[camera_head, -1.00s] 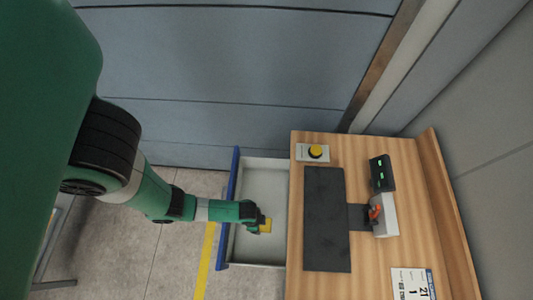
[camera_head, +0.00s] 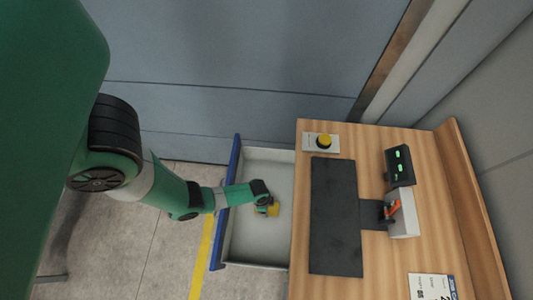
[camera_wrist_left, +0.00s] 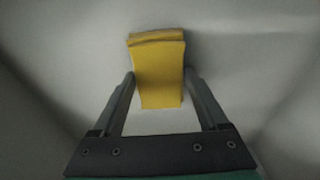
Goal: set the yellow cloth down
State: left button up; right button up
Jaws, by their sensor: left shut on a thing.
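The yellow cloth (camera_head: 273,210) is inside the open drawer, at my left gripper (camera_head: 268,205). In the left wrist view the folded cloth (camera_wrist_left: 158,72) sits between the two fingers of my left gripper (camera_wrist_left: 160,90), which are shut on it. The pale drawer floor lies close behind the cloth; I cannot tell whether the cloth touches it. The drawer (camera_head: 258,247) is white inside with a blue front, pulled out to the left of the wooden table. My right gripper is not in view.
The wooden table (camera_head: 435,190) holds a dark mat (camera_head: 335,215), a yellow push button (camera_head: 324,142), a black display with green digits (camera_head: 399,167), a grey device with an orange switch (camera_head: 402,218) and a white card (camera_head: 432,287). The drawer's raised walls surround my left gripper.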

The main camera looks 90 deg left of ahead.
pick_arm(q)
jog(key=shift+f, duration=0.1)
jog(key=o, duration=1.1)
jog(key=r+p, duration=0.4)
jog(key=s+r+p, duration=0.1)
jog(key=r+p, duration=0.7)
jog(key=shift+s+a+r, duration=0.1)
jog(key=shift+s+a, duration=0.05)
jog(key=shift+s, duration=0.05)
